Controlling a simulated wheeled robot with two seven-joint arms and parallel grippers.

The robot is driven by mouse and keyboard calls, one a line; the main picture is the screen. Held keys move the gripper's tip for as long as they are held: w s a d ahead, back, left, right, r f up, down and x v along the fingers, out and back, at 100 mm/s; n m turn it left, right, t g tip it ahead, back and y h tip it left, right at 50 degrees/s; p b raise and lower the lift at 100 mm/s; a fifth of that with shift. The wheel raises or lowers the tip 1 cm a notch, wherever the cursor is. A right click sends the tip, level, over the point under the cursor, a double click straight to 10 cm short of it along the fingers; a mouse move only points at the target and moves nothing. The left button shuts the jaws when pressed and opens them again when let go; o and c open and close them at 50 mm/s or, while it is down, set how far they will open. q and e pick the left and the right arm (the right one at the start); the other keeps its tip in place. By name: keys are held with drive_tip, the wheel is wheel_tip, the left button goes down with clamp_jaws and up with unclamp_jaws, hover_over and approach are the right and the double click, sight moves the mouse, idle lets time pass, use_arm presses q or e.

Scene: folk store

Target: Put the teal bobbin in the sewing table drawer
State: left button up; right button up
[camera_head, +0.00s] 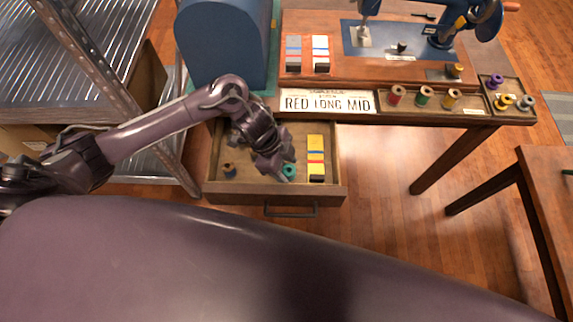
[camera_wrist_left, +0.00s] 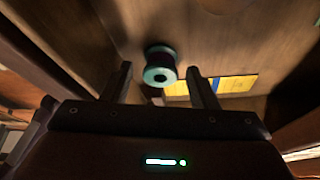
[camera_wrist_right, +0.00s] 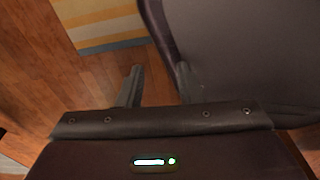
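The teal bobbin (camera_head: 289,171) is inside the open sewing table drawer (camera_head: 240,192), near the middle of its floor. It also shows in the left wrist view (camera_wrist_left: 160,68), lying beyond and between the two fingertips, apart from them. My left gripper (camera_head: 281,172) is over the drawer, pointing down, and partly covers the bobbin in the head view. Its fingers (camera_wrist_left: 161,78) are spread and hold nothing. My right gripper (camera_wrist_right: 158,75) shows only in its own wrist view, fingers apart and empty, above the wooden floor.
The drawer also holds a dark bobbin (camera_head: 229,170) at left and a yellow box (camera_head: 315,145) at right. The tabletop bears a sign (camera_head: 327,101), a tray of spools (camera_head: 422,101) and a sewing machine (camera_head: 470,20). A metal rack (camera_head: 90,50) stands at left.

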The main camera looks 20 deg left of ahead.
drive_tip(key=shift+d, duration=0.15)
use_arm(q)
drive_tip(key=shift+r, duration=0.3)
drive_tip(key=p+v, duration=0.1)
drive_tip(key=v, duration=1)
drive_tip(key=shift+a+r+p, duration=0.15)
drive_tip(key=shift+r+p, duration=0.15)
drive_tip(key=shift+p, duration=0.1)
use_arm(e)
drive_tip(key=shift+s+d+r, duration=0.1)
drive_tip(key=shift+s+r, duration=0.5)
drive_tip(key=shift+s, duration=0.05)
use_arm(q)
drive_tip(key=shift+s, duration=0.1)
use_arm(e)
drive_tip(key=shift+s, duration=0.15)
